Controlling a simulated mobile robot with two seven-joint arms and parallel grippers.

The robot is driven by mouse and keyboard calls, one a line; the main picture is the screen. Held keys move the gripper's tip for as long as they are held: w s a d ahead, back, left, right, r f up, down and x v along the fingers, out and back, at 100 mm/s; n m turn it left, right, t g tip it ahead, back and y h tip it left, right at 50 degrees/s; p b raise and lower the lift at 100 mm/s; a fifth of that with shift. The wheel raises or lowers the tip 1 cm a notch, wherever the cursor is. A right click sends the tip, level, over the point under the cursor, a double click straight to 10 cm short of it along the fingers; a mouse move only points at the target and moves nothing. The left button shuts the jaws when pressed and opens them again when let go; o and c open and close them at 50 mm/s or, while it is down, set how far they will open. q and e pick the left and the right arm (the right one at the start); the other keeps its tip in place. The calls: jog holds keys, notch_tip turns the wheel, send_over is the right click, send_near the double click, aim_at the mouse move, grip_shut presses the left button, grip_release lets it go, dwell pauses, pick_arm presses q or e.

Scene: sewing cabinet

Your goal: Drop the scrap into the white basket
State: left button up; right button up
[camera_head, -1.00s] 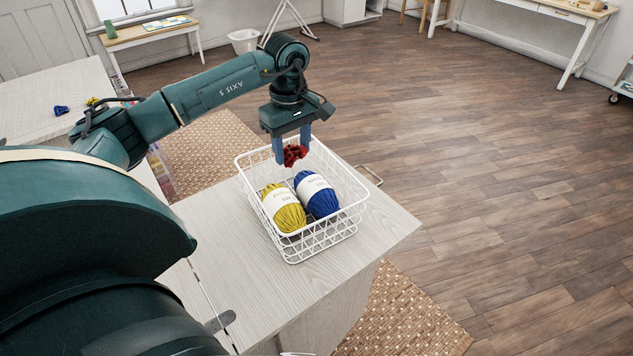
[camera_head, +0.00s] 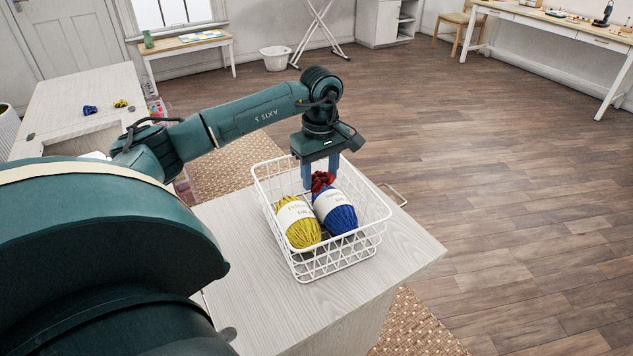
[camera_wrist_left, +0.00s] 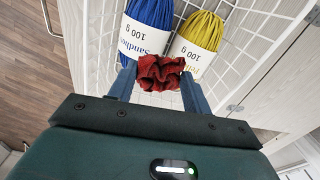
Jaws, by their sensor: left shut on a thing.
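The scrap (camera_head: 321,180) is a crumpled dark red piece of cloth. My left gripper (camera_head: 322,172) is shut on it, inside the rim of the white wire basket (camera_head: 338,268) at its far end. In the left wrist view the scrap (camera_wrist_left: 160,72) sits between the two blue fingertips (camera_wrist_left: 158,88), in front of the yarn balls. The basket also shows in the left wrist view (camera_wrist_left: 262,22). Whether the scrap touches the basket floor or the blue yarn, I cannot tell. My right gripper is in neither view.
A yellow yarn ball (camera_head: 298,222) and a blue yarn ball (camera_head: 335,211) lie side by side in the basket. The basket stands on a pale wooden cabinet top (camera_head: 262,315). A white bin (camera_head: 275,59) stands on the floor by the far wall.

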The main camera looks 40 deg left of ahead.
pick_arm(q)
jog(key=o, duration=1)
jog(key=shift+r, duration=0.1)
notch_tip(320, 180, up, 13)
dwell(0.4)
